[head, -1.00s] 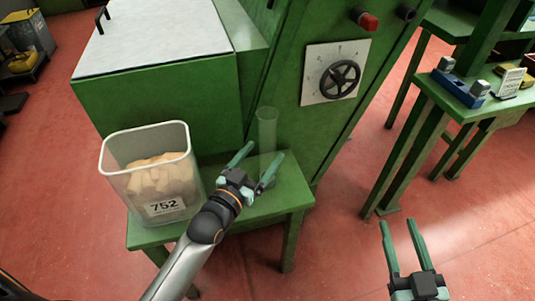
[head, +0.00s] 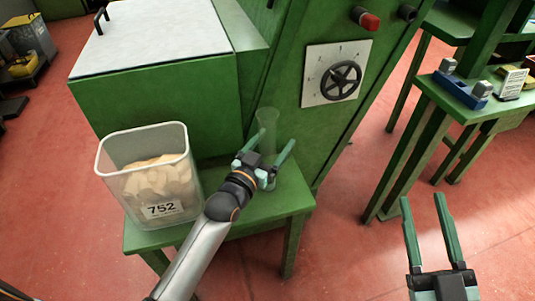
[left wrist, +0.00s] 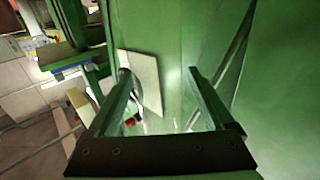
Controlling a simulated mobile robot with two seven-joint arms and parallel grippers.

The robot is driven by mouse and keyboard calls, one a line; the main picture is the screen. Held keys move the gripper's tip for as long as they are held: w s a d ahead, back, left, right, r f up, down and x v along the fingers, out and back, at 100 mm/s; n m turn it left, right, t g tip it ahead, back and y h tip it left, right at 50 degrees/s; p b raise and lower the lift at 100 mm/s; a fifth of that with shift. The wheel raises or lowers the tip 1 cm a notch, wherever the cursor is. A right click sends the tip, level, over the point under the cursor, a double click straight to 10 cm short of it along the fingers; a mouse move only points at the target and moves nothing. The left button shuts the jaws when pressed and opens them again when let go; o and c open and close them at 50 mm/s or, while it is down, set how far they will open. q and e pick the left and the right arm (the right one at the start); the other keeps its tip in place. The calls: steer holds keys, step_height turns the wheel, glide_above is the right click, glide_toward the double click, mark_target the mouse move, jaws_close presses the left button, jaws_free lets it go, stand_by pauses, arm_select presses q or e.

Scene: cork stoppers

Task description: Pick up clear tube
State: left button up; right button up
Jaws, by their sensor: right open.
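The clear tube (head: 267,121) stands upright on the small green table, near its back right, in the head view. It is see-through, and its lower part is partly hidden by my left gripper. My left gripper (head: 278,136) is open at the tube, with its fingers spread and the tube seen between them in the picture. I cannot tell whether they touch it. In the left wrist view the gripper (left wrist: 161,72) has a wide gap, and I cannot make out the tube there. My right gripper (head: 421,197) is open and empty over the red floor, at the lower right.
A clear bin (head: 119,187) of cork stoppers, labelled 752, stands on the left of the green table (head: 290,196). A green machine with a handwheel (head: 341,78) rises behind the tube. A green workbench (head: 455,93) stands at the right.

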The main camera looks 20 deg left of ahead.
arm_select(q)
jaws_close()
stand_by(0.5)
steer(key=shift+r, duration=0.1)
